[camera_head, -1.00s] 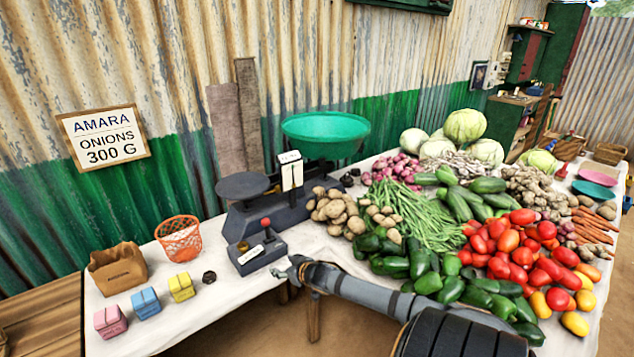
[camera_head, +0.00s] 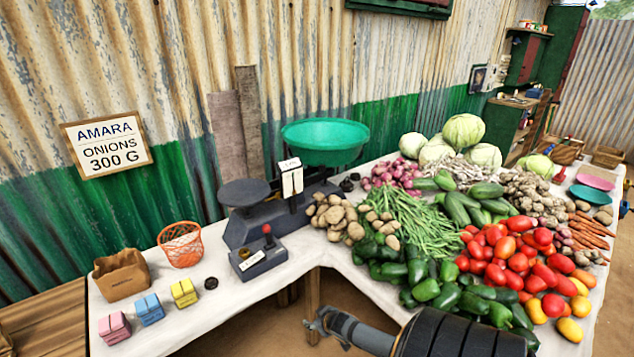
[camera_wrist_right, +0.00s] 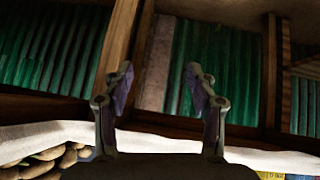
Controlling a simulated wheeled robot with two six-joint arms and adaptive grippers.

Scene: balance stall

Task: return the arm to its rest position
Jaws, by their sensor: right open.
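My right arm (camera_head: 360,333) comes in at the bottom of the head view. Its gripper (camera_head: 322,318) is low at the front edge of the table, below the potatoes and the scale, and apart from them. In the right wrist view the two fingers of the right gripper (camera_wrist_right: 160,92) stand wide apart with nothing between them. Behind them show table legs and green corrugated metal under the white tabletop. My left gripper is in neither view.
The white-covered table (camera_head: 235,305) holds a balance scale (camera_head: 245,230) with a green bowl (camera_head: 325,140), potatoes (camera_head: 335,215), green peppers (camera_head: 425,290) and tomatoes (camera_head: 510,260). An orange basket (camera_head: 181,246) and a paper bag (camera_head: 121,276) stand at left. Open floor shows at the table's inner corner.

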